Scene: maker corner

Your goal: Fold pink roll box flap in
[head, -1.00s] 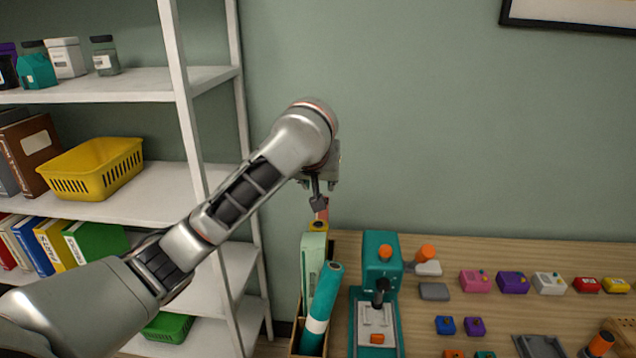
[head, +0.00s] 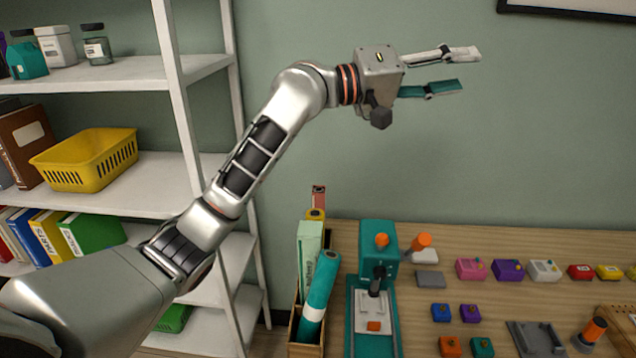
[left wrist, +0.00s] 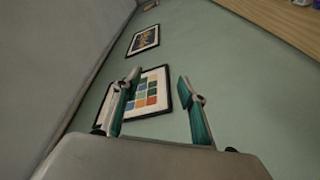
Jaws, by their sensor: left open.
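My left gripper (head: 470,70) is raised high in front of the green wall, pointing right. Its two fingers, one pale and one teal, are spread apart with nothing between them. In the left wrist view the open fingers (left wrist: 157,80) frame only wall and pictures. Below and to its left, a long pinkish-red item (head: 319,194) stands upright at the back of a holder; it may be the pink roll box. Its lower part is hidden behind other items, and no flap can be made out. My right gripper is not in view.
Small coloured boxes lie further right. White shelves (head: 170,185) stand left.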

